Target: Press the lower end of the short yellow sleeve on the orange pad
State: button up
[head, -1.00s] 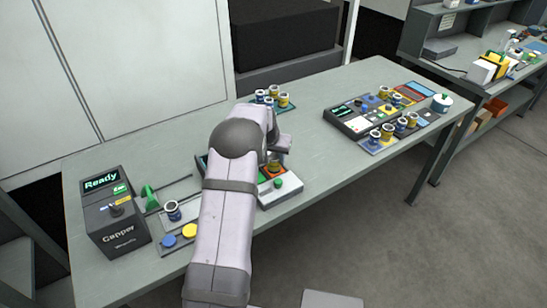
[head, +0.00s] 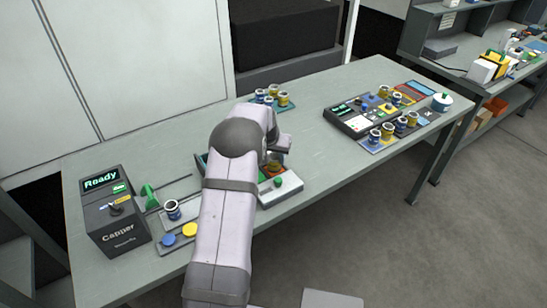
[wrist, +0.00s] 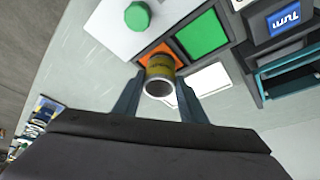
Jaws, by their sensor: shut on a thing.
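The short yellow sleeve (wrist: 160,73) is between the two fingers of my gripper (wrist: 157,98) in the wrist view. Its open grey-rimmed end faces the camera, and dark lettering shows on its side. The orange pad (wrist: 177,50) lies behind its far end, partly covered by it. I cannot see the far end itself, so contact is hard to judge there. In the head view my gripper (head: 279,149) is over the pad unit, with the orange pad (head: 271,170) showing below it. The sleeve is mostly hidden there by my gripper and arm.
A green pad (wrist: 203,34) adjoins the orange one, and a green knob (wrist: 138,16) stands on the white box. A dark unit with a blue screen (wrist: 283,21) is close on the right. Other sleeves (head: 283,99) stand behind; a capper box (head: 115,214) stands left.

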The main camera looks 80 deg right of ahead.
dwell(0.4)
notch_tip(320, 180, up, 6)
jog(key=p, duration=0.4)
dwell(0.3)
